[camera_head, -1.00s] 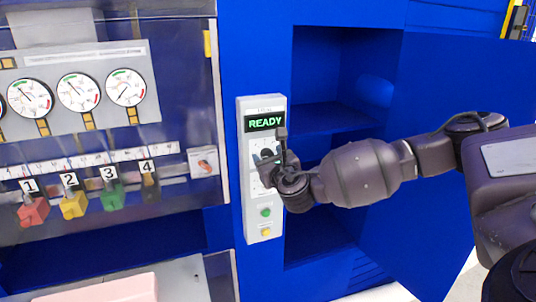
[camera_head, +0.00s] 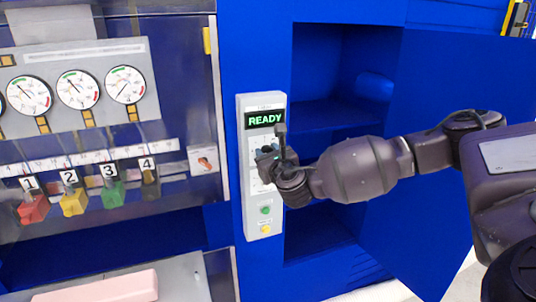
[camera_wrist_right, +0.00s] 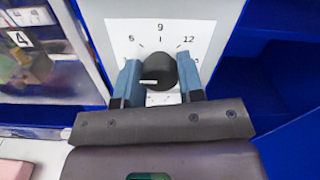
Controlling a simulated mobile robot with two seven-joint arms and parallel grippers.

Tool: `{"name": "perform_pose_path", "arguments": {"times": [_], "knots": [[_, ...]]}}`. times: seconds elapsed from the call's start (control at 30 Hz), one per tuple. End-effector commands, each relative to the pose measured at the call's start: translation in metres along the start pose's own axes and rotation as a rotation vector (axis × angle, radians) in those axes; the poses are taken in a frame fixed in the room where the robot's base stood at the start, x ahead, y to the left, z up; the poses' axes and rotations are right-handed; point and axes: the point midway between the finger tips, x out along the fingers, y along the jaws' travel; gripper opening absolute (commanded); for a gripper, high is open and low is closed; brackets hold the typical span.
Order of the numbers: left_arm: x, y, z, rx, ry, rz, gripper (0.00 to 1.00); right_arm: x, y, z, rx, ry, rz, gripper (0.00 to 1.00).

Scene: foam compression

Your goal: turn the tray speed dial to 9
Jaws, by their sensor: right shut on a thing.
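The speed dial (camera_wrist_right: 158,70) is a black round knob on a white scale plate marked 6, 9 and 12, with 9 at the top. Its white pointer line lies on the left of the knob, well short of the 9. My right gripper (camera_wrist_right: 160,82) is shut on the dial, with one blue-grey finger on each side. In the head view the right gripper (camera_head: 266,160) covers the dial on the white control panel (camera_head: 246,200). My left gripper is not in view.
The panel's display (camera_head: 265,120) reads READY in green. A green button (camera_head: 265,210) and a yellow button (camera_head: 265,229) sit below my gripper. An open blue cabinet (camera_head: 325,85) is to the right. Gauges (camera_head: 78,90) and coloured numbered handles (camera_head: 73,202) are to the left.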

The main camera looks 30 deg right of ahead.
Motion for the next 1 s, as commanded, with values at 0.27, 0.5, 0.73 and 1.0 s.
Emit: {"name": "perform_pose_path", "arguments": {"times": [0.27,0.5,0.73,1.0], "knots": [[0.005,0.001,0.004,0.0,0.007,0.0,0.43,0.0,0.0,-0.003,0.137,0.002,-0.001,0.12],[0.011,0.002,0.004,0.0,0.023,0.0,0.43,0.0,0.0,-0.003,0.347,0.002,-0.002,0.12],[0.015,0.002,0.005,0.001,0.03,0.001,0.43,0.0,0.001,-0.003,0.567,0.002,-0.002,0.11],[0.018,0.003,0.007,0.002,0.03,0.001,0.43,0.0,0.001,-0.002,0.826,0.003,-0.002,0.12]]}}
